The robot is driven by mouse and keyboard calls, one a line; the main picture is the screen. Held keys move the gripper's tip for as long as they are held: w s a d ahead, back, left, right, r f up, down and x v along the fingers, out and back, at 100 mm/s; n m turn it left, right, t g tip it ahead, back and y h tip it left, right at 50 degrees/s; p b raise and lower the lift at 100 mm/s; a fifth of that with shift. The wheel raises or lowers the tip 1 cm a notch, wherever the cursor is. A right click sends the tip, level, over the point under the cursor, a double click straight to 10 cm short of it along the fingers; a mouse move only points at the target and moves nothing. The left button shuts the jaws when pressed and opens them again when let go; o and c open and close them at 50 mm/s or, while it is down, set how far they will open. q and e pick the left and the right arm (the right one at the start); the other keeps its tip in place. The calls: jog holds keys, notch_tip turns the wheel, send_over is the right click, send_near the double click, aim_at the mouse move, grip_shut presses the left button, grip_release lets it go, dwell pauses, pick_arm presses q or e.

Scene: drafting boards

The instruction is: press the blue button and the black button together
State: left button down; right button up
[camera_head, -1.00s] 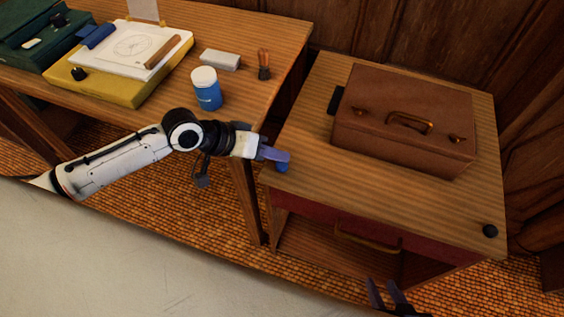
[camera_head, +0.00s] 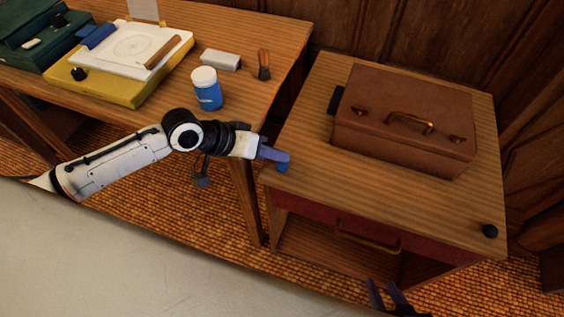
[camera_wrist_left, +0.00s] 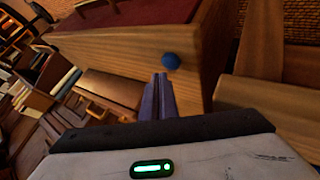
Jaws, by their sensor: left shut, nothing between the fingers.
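The blue button (camera_head: 282,168) sits at the near left corner of the right-hand wooden cabinet top; it also shows in the left wrist view (camera_wrist_left: 171,61). My left gripper (camera_head: 284,156) is shut and empty, its fingertips right at the blue button. In the left wrist view the fingertips (camera_wrist_left: 160,78) show just below the button; I cannot tell whether they touch it. The black button (camera_head: 490,231) is at the near right corner of the same top. My right gripper (camera_head: 385,285) shows only its fingers at the bottom edge, spread apart and empty, below and left of the black button.
A brown case (camera_head: 405,140) stands on the cabinet top (camera_head: 400,195) between and behind the buttons. A drawer with a brass handle (camera_head: 367,241) faces me below. The left desk holds a blue-labelled jar (camera_head: 207,92), a grey block (camera_head: 221,60) and a yellow board (camera_head: 125,93).

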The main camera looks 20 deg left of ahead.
pick_arm(q)
jog(key=shift+f, duration=0.15)
dwell(0.3)
jog(key=shift+f, duration=0.3)
jog(key=shift+f, duration=0.1)
